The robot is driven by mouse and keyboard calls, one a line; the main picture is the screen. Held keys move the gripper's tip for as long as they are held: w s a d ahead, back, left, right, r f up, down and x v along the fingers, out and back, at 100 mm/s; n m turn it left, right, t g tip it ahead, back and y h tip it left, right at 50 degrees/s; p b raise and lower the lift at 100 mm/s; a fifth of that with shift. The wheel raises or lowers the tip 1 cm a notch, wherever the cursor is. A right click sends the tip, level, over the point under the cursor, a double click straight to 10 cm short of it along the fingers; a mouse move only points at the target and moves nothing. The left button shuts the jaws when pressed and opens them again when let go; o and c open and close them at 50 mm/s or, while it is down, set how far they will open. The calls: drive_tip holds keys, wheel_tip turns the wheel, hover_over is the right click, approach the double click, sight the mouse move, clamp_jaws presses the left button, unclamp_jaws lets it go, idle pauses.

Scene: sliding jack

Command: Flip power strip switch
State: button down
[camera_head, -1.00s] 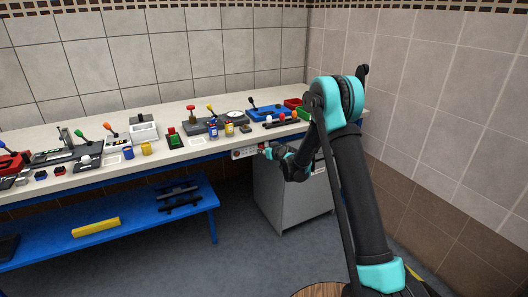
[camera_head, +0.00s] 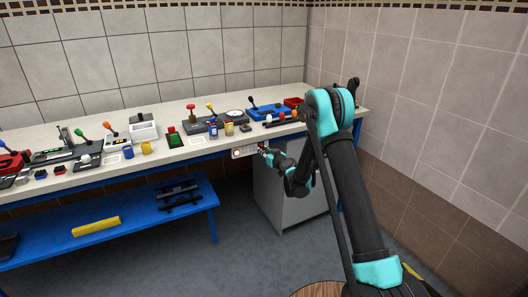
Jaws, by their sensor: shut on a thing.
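The power strip (camera_head: 243,152) is a pale grey bar mounted under the front edge of the workbench, with small round sockets on its face. My gripper (camera_head: 263,150) is at the strip's right end, close against it, reaching in from the right. A small red spot shows right at the fingertips. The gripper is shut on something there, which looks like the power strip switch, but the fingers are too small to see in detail. The switch's position is hidden by the gripper.
The workbench (camera_head: 70,182) holds levers, boxes and jars along its top. A grey cabinet (camera_head: 282,205) stands under its right end, just below my wrist. A blue lower shelf (camera_head: 150,220) carries a yellow bar (camera_head: 96,226). The floor in front is clear.

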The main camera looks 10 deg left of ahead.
idle(0.3)
drive_tip(key=c, duration=1.3)
unclamp_jaws()
drive_tip(key=shift+v, duration=3.75)
drive_tip(key=shift+r, duration=0.1)
